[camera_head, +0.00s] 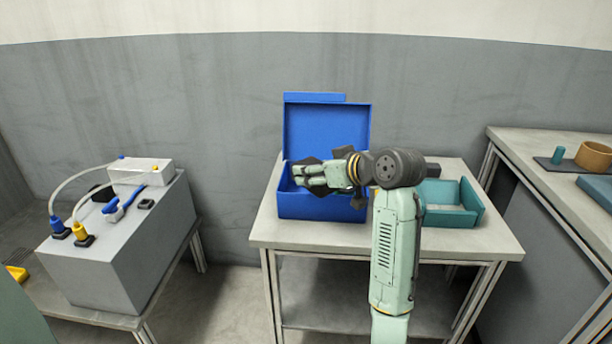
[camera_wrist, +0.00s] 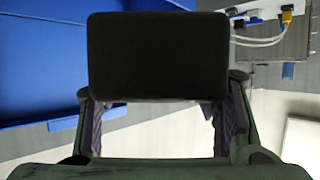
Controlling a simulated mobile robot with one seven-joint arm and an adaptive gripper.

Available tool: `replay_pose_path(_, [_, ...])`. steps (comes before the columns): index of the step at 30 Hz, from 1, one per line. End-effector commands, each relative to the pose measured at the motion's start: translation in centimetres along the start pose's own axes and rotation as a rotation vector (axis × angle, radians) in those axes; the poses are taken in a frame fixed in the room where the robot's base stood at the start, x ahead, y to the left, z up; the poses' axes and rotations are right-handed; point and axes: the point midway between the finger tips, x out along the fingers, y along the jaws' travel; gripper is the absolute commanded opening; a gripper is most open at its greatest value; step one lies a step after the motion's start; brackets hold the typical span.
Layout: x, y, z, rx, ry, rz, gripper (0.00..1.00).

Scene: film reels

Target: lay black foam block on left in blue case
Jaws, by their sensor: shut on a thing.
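The blue case (camera_head: 300,207) stands on the middle table with its lid (camera_head: 327,125) raised at the back. My gripper (camera_head: 308,174) is at the case opening in the head view, reaching in from the right. In the wrist view my gripper (camera_wrist: 160,92) is shut on the black foam block (camera_wrist: 158,55), which sits between the two fingers. Blue case walls (camera_wrist: 45,60) show to the left of the block in that view. The head view does not show the block clearly, and the arm and gripper hide much of the case's inside.
A teal tray (camera_head: 476,205) stands right of the case behind my arm. A grey box (camera_head: 130,245) with cables and small items stands on the left table. A right-hand bench holds a tan ring (camera_head: 594,156). The table front is clear.

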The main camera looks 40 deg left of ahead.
Motion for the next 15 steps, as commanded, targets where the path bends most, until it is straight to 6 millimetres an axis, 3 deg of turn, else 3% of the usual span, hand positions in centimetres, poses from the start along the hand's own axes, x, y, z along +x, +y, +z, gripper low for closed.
replay_pose_path(9, [7.3, 3.5, -3.1, 0.001, -0.002, -0.002, 0.39])
replay_pose_path(15, [10.0, 4.9, -3.9, -0.001, 0.000, -0.001, 0.39])
